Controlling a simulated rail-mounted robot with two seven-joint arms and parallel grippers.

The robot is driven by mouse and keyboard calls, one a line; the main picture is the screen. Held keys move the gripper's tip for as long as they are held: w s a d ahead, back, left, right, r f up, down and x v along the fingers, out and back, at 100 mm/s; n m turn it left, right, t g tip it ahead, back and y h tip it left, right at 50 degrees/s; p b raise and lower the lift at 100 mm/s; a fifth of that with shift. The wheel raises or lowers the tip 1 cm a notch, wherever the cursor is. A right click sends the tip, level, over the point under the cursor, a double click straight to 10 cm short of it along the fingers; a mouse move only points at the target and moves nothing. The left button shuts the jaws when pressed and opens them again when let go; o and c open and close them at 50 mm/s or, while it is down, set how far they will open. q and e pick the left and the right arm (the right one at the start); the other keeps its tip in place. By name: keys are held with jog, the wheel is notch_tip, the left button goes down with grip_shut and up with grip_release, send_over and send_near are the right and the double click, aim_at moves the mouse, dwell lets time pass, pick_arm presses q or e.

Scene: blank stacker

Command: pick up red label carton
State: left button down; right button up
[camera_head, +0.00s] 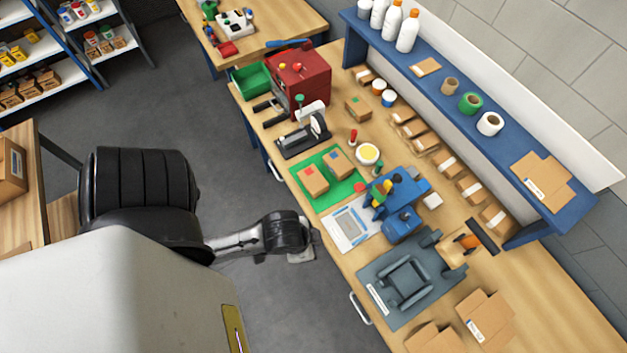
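A small brown carton with a red label (313,180) sits on the green mat (344,193) on the workbench. Beside it on the same mat is a similar carton with a blue label (340,162). My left gripper (303,253) is at the bench's front edge, below the mat in the picture and apart from both cartons. Its fingers are too small and partly hidden to show whether they are open. My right gripper is not in view.
A carton with a green label (358,110) stands farther back. A blue shelf (505,144) runs along the back.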

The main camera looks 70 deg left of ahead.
pick_arm(q)
grip_release()
dwell(0.8)
